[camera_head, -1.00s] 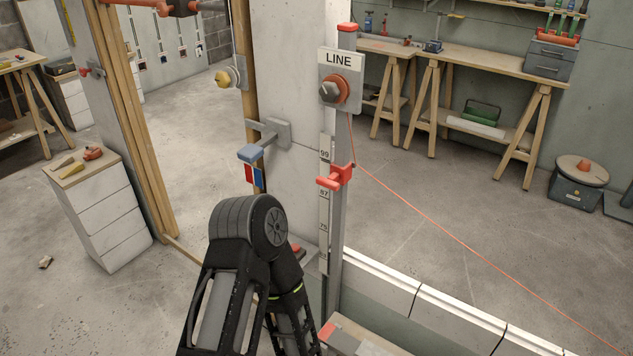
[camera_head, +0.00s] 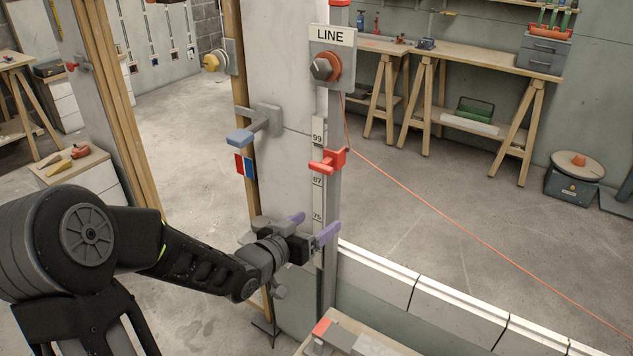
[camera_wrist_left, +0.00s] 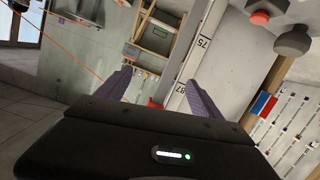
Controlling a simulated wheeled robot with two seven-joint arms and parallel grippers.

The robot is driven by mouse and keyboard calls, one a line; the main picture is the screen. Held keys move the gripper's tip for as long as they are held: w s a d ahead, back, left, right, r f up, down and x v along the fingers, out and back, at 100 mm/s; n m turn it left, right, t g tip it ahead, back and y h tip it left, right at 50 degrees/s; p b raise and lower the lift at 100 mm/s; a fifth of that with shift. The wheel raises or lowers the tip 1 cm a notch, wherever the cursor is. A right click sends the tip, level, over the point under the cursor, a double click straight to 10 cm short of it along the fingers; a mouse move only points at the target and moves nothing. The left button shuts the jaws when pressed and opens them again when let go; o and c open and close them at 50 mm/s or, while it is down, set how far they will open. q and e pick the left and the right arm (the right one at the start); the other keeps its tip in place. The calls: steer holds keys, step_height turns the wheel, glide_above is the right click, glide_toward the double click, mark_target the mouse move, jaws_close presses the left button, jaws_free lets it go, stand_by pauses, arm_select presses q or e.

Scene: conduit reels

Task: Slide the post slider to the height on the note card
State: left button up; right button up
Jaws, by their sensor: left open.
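The red post slider (camera_head: 328,161) sits on the grey post (camera_head: 334,205), between the 99 and 87 marks of the white scale strip (camera_head: 318,205). My left gripper (camera_head: 312,226) is open, its purple fingers pointing at the post near the 75 mark, below the slider and apart from it. In the left wrist view the fingers (camera_wrist_left: 160,77) spread on either side of the scale strip (camera_wrist_left: 192,65), and a red part, likely the slider (camera_wrist_left: 155,103), shows just above the gripper body. I cannot make out a note card. My right gripper is out of view.
A LINE sign with a dark knob (camera_head: 325,68) is above the slider. A blue-grey lever (camera_head: 245,135) juts from the wall panel to the left. A low white-topped wall (camera_head: 450,305) runs right from the post foot. An orange line (camera_head: 440,210) slants down to the right.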

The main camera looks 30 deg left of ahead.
mark_target(318, 169)
arm_select(q)
steer(key=s+a+r+m+t, duration=0.1)
steer(key=a+r+m+t, duration=0.1)
steer(key=r, duration=0.7)
steer(key=shift+s+a+r+t+b, duration=0.15)
steer(key=shift+a+r+t+b, duration=0.2)
steer(key=shift+a, duration=0.35)
steer(key=w, duration=0.5)
steer(key=w+d, duration=0.1)
steer(key=w, duration=0.1)
steer(key=shift+w, duration=0.4)
steer(key=shift+c, duration=0.6)
jaws_close()
